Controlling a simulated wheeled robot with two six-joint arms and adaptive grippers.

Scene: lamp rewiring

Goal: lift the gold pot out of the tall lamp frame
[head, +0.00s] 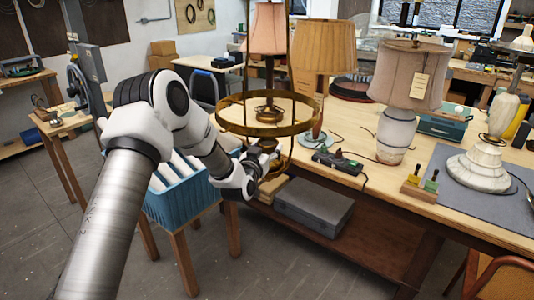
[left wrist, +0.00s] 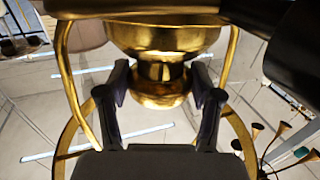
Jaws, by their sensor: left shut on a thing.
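The tall lamp frame stands at the table's near edge in the head view, with thin upright rods and a wide gold ring (head: 268,130). In the left wrist view the frame's curved gold bars (left wrist: 66,75) run down both sides. The gold pot (left wrist: 160,40) is between them, with a rounded body, a narrow neck and a flared lower part. My left gripper (left wrist: 160,100) has a finger on each side of the pot's narrow part and is shut on it. In the head view my left gripper (head: 268,158) is below the ring, and the pot is mostly hidden there. My right gripper is not in view.
A pink-shaded lamp (head: 269,28) stands behind the frame, with a tan-shaded lamp (head: 323,45) and a beige lamp (head: 408,75) to the right. A blue crate (head: 185,205) is below my left arm. A dark tool (head: 338,162) lies on the table.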

